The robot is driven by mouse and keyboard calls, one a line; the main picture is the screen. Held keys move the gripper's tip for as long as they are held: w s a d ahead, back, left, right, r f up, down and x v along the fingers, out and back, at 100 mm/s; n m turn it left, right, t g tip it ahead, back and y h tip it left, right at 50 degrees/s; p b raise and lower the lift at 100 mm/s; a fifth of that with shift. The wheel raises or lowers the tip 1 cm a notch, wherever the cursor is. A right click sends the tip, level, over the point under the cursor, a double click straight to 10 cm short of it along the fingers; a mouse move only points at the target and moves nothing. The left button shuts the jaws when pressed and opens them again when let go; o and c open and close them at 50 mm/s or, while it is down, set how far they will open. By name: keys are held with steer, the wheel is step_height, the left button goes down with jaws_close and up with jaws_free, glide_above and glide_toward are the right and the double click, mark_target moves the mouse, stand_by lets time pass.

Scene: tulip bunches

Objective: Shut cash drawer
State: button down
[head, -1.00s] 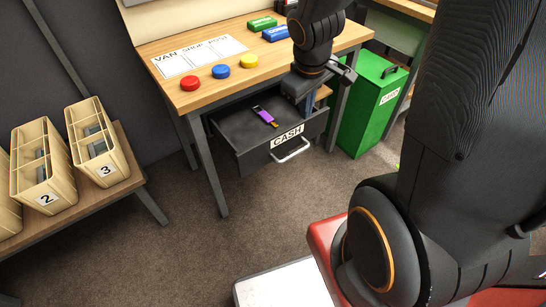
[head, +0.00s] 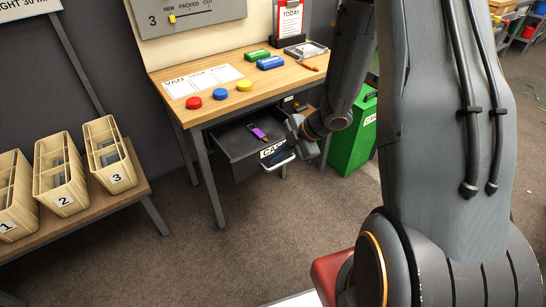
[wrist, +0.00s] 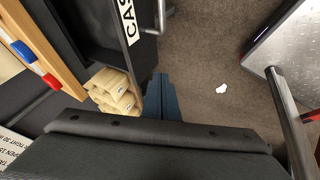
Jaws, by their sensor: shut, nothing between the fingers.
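The dark cash drawer (head: 236,143) stands open under the wooden desk in the head view. Its front carries a white CASH label (head: 272,150) and a bar handle (head: 284,163). A purple item lies inside (head: 257,131). My gripper (head: 277,157) is shut and empty at the drawer front, partly covering the label. In the wrist view, the drawer front with its label (wrist: 127,18) and handle (wrist: 161,14) shows at the top. There my blue-grey fingertips (wrist: 160,78) are together beside the drawer front. I cannot tell whether they touch it.
The desk top (head: 225,100) holds red, blue and yellow round pieces and green and blue blocks. A green bin (head: 352,140) stands right of the drawer. Numbered beige holders (head: 110,155) sit on a bench at left. Open carpet (head: 240,235) lies in front of the desk.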

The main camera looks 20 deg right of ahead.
mark_target(256, 161)
steer(key=shift+w+a+f+p, duration=0.45)
steer(key=shift+w+a+f, duration=0.95)
steer(key=shift+w+f, duration=0.25)
steer(key=shift+w+a+f+p, duration=0.45)
steer(key=shift+w+a+f, duration=0.9)
steer(key=shift+w+f, duration=0.25)
